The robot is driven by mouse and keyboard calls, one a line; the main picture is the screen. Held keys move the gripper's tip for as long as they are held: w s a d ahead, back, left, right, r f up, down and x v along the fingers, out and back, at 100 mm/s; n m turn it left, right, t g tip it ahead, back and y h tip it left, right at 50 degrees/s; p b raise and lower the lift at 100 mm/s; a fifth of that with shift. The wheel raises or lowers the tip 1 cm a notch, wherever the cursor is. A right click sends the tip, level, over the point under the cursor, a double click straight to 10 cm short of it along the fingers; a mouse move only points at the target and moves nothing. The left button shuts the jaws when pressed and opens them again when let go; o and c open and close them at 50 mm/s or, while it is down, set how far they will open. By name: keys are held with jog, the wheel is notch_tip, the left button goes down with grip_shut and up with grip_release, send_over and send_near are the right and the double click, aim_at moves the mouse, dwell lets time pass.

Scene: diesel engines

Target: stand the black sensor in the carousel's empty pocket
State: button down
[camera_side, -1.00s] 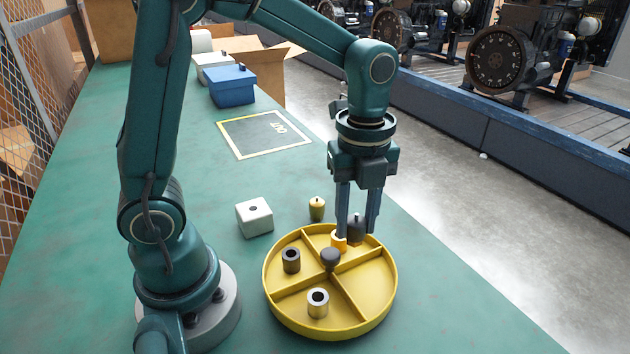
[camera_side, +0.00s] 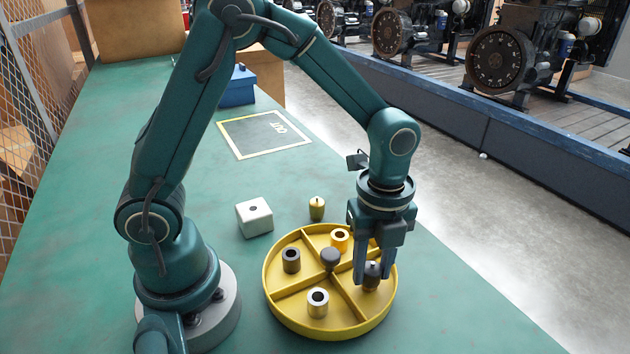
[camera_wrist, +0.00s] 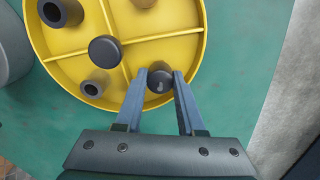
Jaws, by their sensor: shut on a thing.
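The yellow carousel (camera_side: 278,317) lies on the green bench with four-way dividers and a dark centre knob (camera_side: 330,259). My gripper (camera_side: 370,280) is shut on the black sensor (camera_side: 373,276), which is upright inside the right-hand pocket's outline. In the wrist view the sensor (camera_wrist: 159,83) sits between my two fingertips (camera_wrist: 162,76), over yellow pocket floor. Whether its base touches the floor cannot be told. The other pockets hold a brass bushing (camera_side: 340,239), a dark bushing (camera_side: 291,260) and a steel bushing (camera_side: 317,302).
A pale block with a hole (camera_side: 254,218) and a small brass piece (camera_side: 317,208) stand behind the carousel. A marked OUT square (camera_side: 262,137) is empty further back, near a blue box (camera_side: 238,90). The bench's right edge runs close to the carousel.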

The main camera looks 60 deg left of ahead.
aim_at(373, 267)
jog(key=c, duration=0.8)
grip_release()
jog(key=shift+f, duration=0.1)
notch_tip(373, 267, up, 12)
jog(key=shift+s+a+n+t, duration=0.95)
jog(key=shift+s+n, duration=0.65)
jog(key=shift+n, duration=1.9)
jog(key=shift+s+a+n+t, duration=0.9)
jog(key=shift+s+n, duration=0.75)
jog(key=shift+n, duration=1.85)
jog(key=shift+s+a+n+t, duration=0.95)
jog(key=shift+s+n, duration=0.65)
jog(key=shift+n, duration=1.9)
